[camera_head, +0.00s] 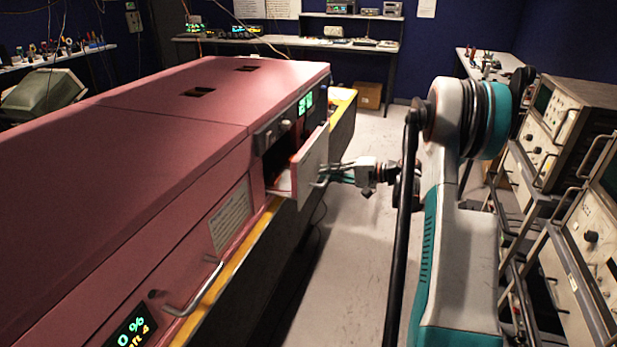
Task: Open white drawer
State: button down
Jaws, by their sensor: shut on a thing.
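The white drawer (313,163) sits in the side of the long pink enclosure (160,120), near its far end. It is pulled partly out, and a gap shows the dark inside behind its front panel. My gripper (326,178) is at the outer face of the drawer front, shut on the drawer's handle. The handle is small here and mostly covered by the fingers. My arm reaches in from the right.
A metal bar handle (196,293) sticks out of the enclosure's near side. A yellow edge (245,245) runs below it. Racks of grey instruments (560,130) stand close on the right. Clear floor (350,240) lies between. A bench (290,42) stands at the back.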

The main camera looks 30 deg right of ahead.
jog(key=f+v, duration=0.2)
jog(key=v, duration=0.8)
jog(key=shift+d, duration=0.2)
jog(key=c, duration=1.7)
grip_release()
jog(key=v, duration=1.2)
